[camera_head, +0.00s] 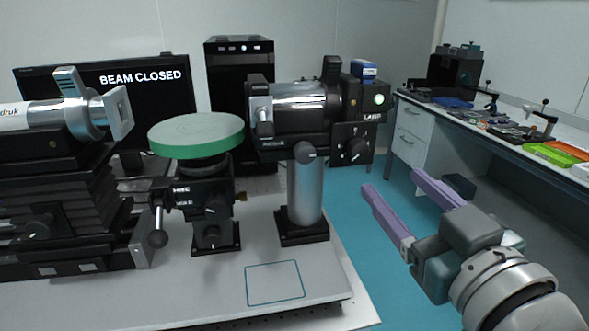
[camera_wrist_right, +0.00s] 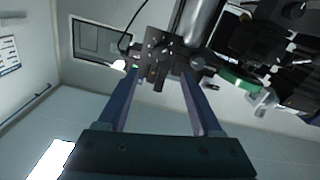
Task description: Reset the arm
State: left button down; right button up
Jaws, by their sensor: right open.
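My right gripper (camera_head: 395,199) is at the right in the head view, beside the optical table and over the blue floor. Its two purple fingers are apart, with nothing between them. In the right wrist view the same gripper (camera_wrist_right: 162,100) shows its two fingers spread, with the laser's black control plate (camera_wrist_right: 157,52) seen beyond them. I cannot tell from that view how close it is, but in the head view the fingers are clear of the laser (camera_head: 305,105). My left gripper is not in view.
The optical table (camera_head: 190,285) holds a green round disc (camera_head: 196,133) on a mount, the laser on a post (camera_head: 305,195), and a white cylinder (camera_head: 38,115) on a black stage. A monitor (camera_head: 145,80) reads "BEAM CLOSED". A workbench (camera_head: 500,128) with trays stands at right.

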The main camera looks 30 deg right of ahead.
dwell(0.5)
jog(key=s+a+f+n+g+y, duration=0.1)
jog(key=s+a+f+g+y, duration=0.1)
jog(key=s+a+f+g, duration=0.4)
jog(key=s+a+f+n+g+y, duration=0.1)
jog(key=s+a+f+g+y, duration=0.15)
jog(key=s+g, duration=0.7)
notch_tip(320, 180, up, 38)
jog(key=s+d+t+p, duration=0.1)
jog(key=p, duration=3.7)
jog(key=shift+s+t+p, duration=0.25)
jog(key=shift+t+p, duration=0.1)
jog(key=shift+f, duration=0.1)
